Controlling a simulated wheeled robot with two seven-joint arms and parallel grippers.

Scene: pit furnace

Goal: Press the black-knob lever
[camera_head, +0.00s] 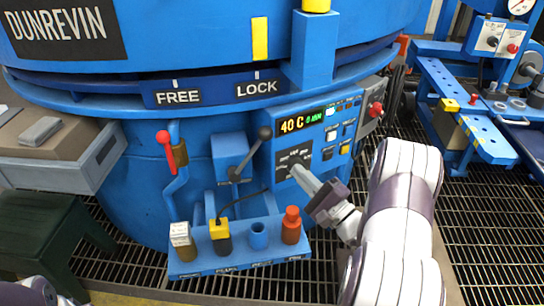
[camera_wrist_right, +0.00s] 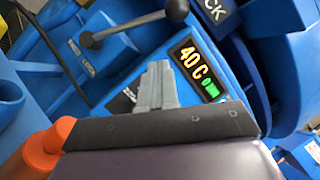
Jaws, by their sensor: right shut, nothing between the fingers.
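The black-knob lever has a round black knob (camera_head: 265,132) on a thin grey rod, rising to the upper right from a hub on a blue box (camera_head: 230,152). In the right wrist view its knob (camera_wrist_right: 177,10) is at the top and its hub (camera_wrist_right: 87,40) at upper left. My right gripper (camera_head: 294,171) is shut and empty, to the lower right of the knob, in front of the control panel's dark plate. The closed fingers also show in the right wrist view (camera_wrist_right: 157,78), apart from the lever. Contact with the panel cannot be told. My left gripper is not in view.
A red-knob lever (camera_head: 165,137) stands left of the blue box. Below is a blue rack (camera_head: 240,262) with several holders, one carrying a red-orange bottle (camera_head: 291,226). The panel display (camera_head: 306,124) reads 40 C. A blue bench (camera_head: 465,110) stands at right.

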